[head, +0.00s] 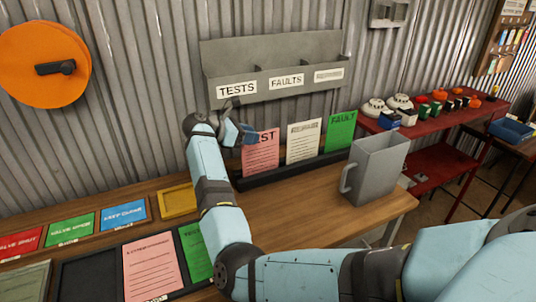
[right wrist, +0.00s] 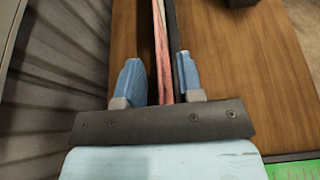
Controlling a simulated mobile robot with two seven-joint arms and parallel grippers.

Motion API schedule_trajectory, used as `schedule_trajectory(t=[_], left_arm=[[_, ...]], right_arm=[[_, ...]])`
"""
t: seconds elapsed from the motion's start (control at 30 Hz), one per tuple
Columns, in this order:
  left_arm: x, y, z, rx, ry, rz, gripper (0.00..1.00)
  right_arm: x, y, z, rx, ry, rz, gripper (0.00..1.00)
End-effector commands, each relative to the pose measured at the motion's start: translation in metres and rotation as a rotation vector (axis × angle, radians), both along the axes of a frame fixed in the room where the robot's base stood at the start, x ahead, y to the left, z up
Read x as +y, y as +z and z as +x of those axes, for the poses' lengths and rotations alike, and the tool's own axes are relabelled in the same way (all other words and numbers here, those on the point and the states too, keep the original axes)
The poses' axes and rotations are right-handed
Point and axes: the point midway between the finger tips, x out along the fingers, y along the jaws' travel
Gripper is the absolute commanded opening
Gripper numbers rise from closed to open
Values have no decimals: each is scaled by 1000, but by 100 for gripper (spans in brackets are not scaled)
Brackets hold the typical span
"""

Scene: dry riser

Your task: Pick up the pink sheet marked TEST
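The pink sheet marked TEST (head: 261,155) stands upright in a dark rack (head: 300,168) at the back of the wooden bench. My right gripper (head: 238,130) is at the sheet's upper left edge and covers the first letter. In the right wrist view my right gripper (right wrist: 159,82) is open, its two blue fingers well apart. The pink sheet's edge (right wrist: 161,45) runs between the fingers, with a gap to the left finger. A dark strip lies close to the right finger; I cannot tell whether they touch. My left gripper is not in view.
A cream sheet (head: 304,142) and a green sheet (head: 340,131) stand right of the pink one. A wall holder (head: 275,90) labelled TESTS and FAULTS hangs above. A grey jug (head: 376,168) stands at right. Another pink sheet (head: 152,268) lies at front left.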

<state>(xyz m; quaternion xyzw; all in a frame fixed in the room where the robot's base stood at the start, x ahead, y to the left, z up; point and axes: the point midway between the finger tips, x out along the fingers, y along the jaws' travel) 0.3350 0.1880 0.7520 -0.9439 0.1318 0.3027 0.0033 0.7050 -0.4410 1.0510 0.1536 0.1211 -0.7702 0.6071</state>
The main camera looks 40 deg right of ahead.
Motion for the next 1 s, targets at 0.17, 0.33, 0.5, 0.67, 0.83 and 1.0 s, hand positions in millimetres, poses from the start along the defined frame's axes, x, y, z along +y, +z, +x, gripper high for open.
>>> schedule_trajectory(t=[0.17,0.33,0.5,0.67,0.83,1.0], left_arm=[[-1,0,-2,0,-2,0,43],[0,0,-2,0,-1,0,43],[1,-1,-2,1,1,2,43],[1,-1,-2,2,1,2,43],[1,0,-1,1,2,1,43],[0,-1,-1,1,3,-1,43]], right_arm=[[0,-2,0,0,0,0,34],[0,-2,0,0,0,0,29],[0,-2,0,0,0,0,0],[0,-2,0,0,0,0,0],[0,-1,0,0,0,0,0],[0,8,1,-2,0,-1,0]])
